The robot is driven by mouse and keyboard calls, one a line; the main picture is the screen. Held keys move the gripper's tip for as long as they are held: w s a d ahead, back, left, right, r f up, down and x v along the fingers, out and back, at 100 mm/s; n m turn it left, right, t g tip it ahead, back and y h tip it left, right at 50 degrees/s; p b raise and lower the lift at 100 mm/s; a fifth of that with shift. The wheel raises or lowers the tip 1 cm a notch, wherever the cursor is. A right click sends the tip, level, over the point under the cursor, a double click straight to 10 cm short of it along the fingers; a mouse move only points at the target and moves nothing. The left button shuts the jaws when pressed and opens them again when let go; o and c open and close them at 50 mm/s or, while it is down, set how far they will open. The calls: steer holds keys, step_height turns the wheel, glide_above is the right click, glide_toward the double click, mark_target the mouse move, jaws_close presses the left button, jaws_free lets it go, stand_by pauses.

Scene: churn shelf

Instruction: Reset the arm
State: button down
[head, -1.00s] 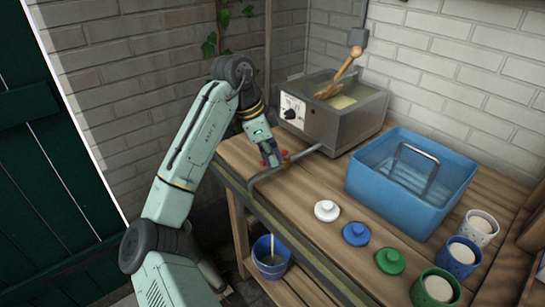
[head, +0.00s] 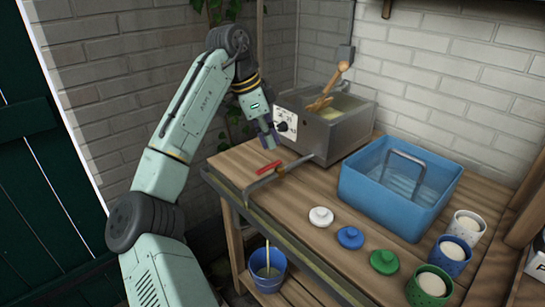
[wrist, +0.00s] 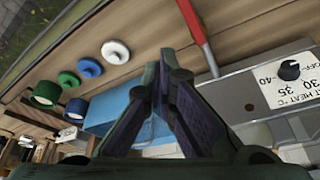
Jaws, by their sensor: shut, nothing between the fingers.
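My gripper (head: 269,138) is shut and empty. In the head view it hangs just left of the metal vat's control dial, above the far left part of the wooden bench (head: 236,162). In the wrist view its two dark fingers (wrist: 163,75) meet at their tips. A red-handled tap or lever (head: 268,167) with a grey pipe (head: 285,172) lies just below the gripper at the bench's left edge. The red handle also shows in the wrist view (wrist: 189,17), beyond the fingertips. The gripper appears apart from it.
The metal vat (head: 338,131) holds pale liquid and a wooden paddle (head: 328,88). A blue tub (head: 375,196) stands right of it. White (head: 321,216), blue (head: 350,237) and green (head: 384,261) lids lie in front, near several filled cups (head: 433,284). A blue bucket (head: 267,271) stands below.

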steer(key=shift+w+a+r, duration=0.1)
steer(key=shift+w+r, duration=0.05)
steer(key=shift+r, duration=0.2)
steer(key=shift+w, duration=0.1)
